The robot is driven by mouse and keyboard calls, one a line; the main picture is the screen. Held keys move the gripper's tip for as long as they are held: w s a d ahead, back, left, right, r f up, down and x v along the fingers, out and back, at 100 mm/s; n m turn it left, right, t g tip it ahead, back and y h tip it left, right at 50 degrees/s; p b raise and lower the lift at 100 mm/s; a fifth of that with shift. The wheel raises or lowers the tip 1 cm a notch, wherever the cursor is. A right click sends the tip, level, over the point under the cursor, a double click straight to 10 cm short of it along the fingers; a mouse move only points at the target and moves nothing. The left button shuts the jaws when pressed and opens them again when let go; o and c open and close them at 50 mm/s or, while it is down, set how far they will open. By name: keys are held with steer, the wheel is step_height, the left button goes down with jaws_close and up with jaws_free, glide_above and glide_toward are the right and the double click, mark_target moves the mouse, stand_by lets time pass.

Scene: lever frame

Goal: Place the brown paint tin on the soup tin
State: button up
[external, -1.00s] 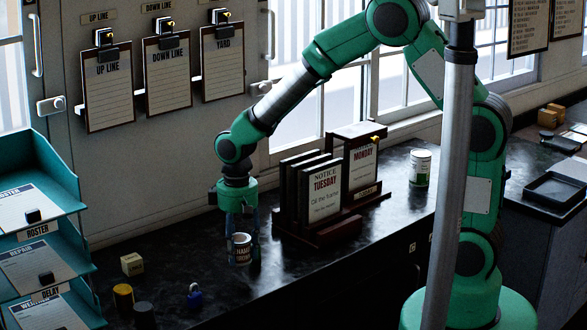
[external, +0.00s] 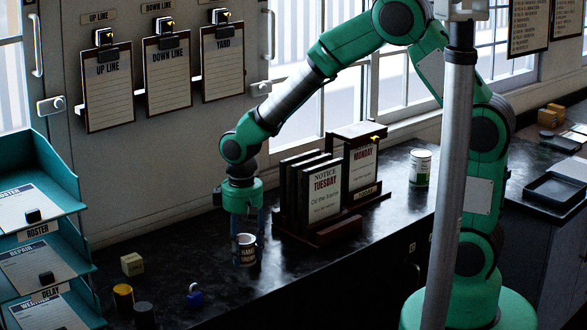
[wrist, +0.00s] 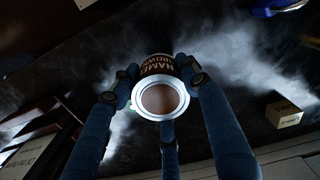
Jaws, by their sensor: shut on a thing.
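The brown paint tin (external: 246,250) is a small dark tin with a pale rim and a label that seems to read enamel brown. It is held upright between the fingers of my gripper (external: 247,245), low over the dark counter. Whether its base touches the counter I cannot tell. In the wrist view the tin (wrist: 160,98) sits between the blue fingers, its round top facing the camera. A white and green tin (external: 420,168) stands farther right on the counter, beyond the notice rack. Its label is too small to read, so I cannot tell whether it is the soup tin.
The notice rack (external: 322,190) stands close to the right of my gripper. A cream box (external: 132,264), a yellow-topped cylinder (external: 123,297), a dark cylinder (external: 144,315) and a blue padlock (external: 194,297) lie to the left. Teal trays (external: 45,240) stand at far left.

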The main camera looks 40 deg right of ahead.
mark_target(243, 239)
steer(key=shift+r, duration=0.1)
step_height(243, 239, up, 22)
steer(key=w+d+m, duration=0.3)
steer(key=d, duration=1.1)
steer(key=w+d+m, duration=0.3)
steer(key=d, duration=1)
steer(key=w+d+m, duration=0.3)
steer(key=d, duration=1.1)
steer(key=s+d+m, duration=0.2)
steer(key=s+d, duration=0.2)
steer(key=d, duration=0.6)
steer(key=s+d+m, duration=0.2)
steer(key=s+d, duration=0.2)
steer(key=d, duration=0.6)
steer(key=s+d+m, duration=0.2)
steer(key=s+d, duration=0.2)
steer(key=d, duration=0.7)
step_height(243, 239, down, 11)
steer(key=shift+s+b, duration=0.15)
steer(key=shift+b, duration=0.2)
steer(key=shift+r, duration=0.1)
